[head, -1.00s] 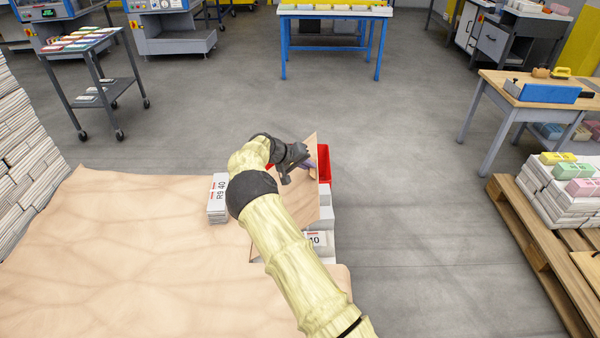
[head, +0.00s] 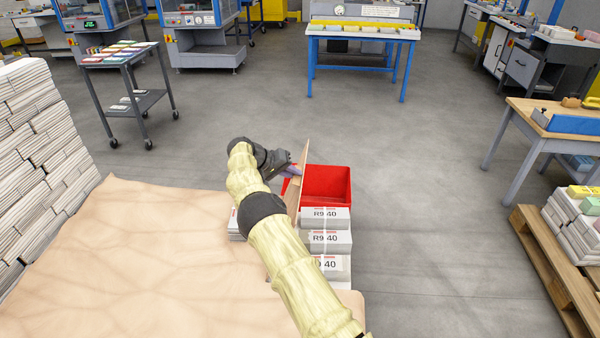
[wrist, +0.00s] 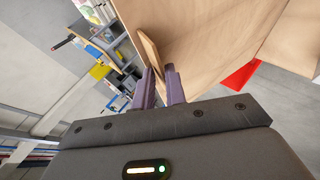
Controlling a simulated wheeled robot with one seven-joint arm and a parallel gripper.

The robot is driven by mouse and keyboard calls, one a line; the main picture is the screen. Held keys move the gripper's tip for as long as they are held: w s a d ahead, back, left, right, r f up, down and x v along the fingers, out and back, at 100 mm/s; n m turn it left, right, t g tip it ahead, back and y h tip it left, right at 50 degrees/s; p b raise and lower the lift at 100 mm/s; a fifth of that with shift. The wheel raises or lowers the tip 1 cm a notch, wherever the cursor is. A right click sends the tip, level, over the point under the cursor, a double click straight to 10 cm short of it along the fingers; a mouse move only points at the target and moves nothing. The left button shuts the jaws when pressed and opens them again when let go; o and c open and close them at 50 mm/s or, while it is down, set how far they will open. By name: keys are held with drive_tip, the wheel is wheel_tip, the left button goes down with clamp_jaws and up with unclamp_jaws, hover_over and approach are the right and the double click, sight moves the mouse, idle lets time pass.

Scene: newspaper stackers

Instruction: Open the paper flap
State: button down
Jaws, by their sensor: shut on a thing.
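The paper flap (head: 299,188) is a stiff brown sheet. In the head view it stands nearly upright, edge-on, at the right side of the brown paper sheet (head: 140,235). My gripper (head: 291,171) is shut on the flap near its upper edge. In the wrist view my gripper (wrist: 160,75) has its purple fingers on either side of a raised brown edge, and the flap (wrist: 205,50) fills the top right.
A red bin (head: 327,184) and several white bundles marked R9 40 (head: 330,242) stand right of the flap. Newspaper stacks (head: 45,140) rise at the left. A pallet (head: 550,265) and a wooden table (head: 545,112) are at the right. The floor between is clear.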

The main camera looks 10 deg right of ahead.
drive_tip(key=a, duration=0.1)
drive_tip(key=a+f, duration=0.1)
drive_tip(key=a, duration=0.1)
drive_tip(key=shift+w, duration=0.15)
drive_tip(key=shift+d, duration=0.15)
drive_tip(key=c, duration=1.6)
unclamp_jaws()
drive_tip(key=shift+f, duration=0.1)
drive_tip(key=shift+c, duration=0.2)
drive_tip(key=p+v, duration=0.1)
drive_tip(key=v, duration=0.6)
drive_tip(key=shift+r, duration=0.6)
drive_tip(key=shift+w+d, duration=0.1)
drive_tip(key=shift+d, duration=0.05)
